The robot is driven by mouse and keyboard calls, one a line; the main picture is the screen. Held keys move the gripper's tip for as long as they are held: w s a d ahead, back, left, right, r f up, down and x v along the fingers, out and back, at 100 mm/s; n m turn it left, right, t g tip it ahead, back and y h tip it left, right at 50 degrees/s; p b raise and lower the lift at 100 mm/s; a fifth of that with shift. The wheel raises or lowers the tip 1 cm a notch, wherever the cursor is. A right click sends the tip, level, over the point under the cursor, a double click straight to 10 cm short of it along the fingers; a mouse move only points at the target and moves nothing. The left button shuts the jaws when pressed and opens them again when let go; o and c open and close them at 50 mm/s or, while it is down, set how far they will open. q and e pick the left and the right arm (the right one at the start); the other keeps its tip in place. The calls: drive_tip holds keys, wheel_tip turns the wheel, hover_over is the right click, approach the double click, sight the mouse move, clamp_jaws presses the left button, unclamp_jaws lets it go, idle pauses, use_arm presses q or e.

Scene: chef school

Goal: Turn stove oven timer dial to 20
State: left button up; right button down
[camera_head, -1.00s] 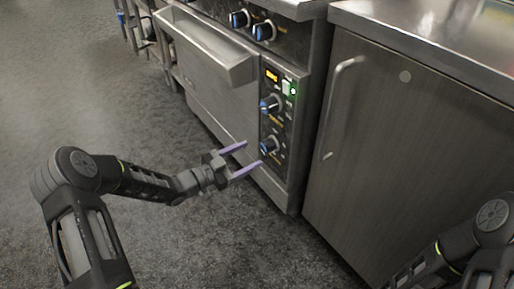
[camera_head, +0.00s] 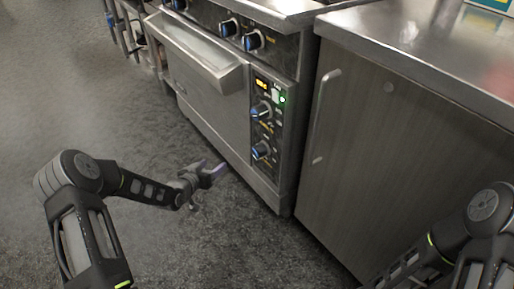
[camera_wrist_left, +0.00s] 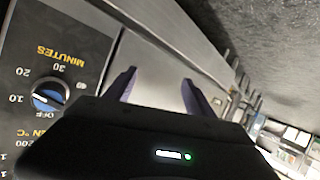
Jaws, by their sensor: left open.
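The oven timer dial (camera_head: 262,150) is the lower blue-and-black knob on the oven's control panel. In the left wrist view the timer dial (camera_wrist_left: 47,98) shows at the left, upside down, with MINUTES, OFF, 10, 20 and 30 around it. Its white mark appears to point near 10. My left gripper (camera_head: 214,169) is low in front of the oven, left of the panel and apart from the dial. Its two fingers (camera_wrist_left: 160,88) are spread with nothing between them. My right arm shows at the lower right; its gripper is out of view.
The oven door handle (camera_head: 194,52) sticks out to the left. The floor (camera_head: 90,90) at left is clear.

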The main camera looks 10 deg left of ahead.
use_arm(q)
drive_tip(key=s+a+f+n+g+y+p, duration=0.1)
drive_tip(key=s+a+f+n+g, duration=0.1)
drive_tip(key=s+f+n+g, duration=0.65)
drive_tip(key=s+d+f+n+h, duration=0.2)
drive_tip(key=s+d+f+n, duration=0.1)
drive_tip(key=d, duration=0.1)
drive_tip(key=n+t+h+p, duration=0.1)
drive_tip(key=n+t+h, duration=0.8)
drive_tip(key=n, duration=0.6)
approach(253, 154)
drive_tip(key=shift+m, duration=0.25)
drive_tip(key=x, duration=0.4)
drive_tip(key=shift+d+r, duration=0.1)
drive_tip(key=shift+r, duration=0.1)
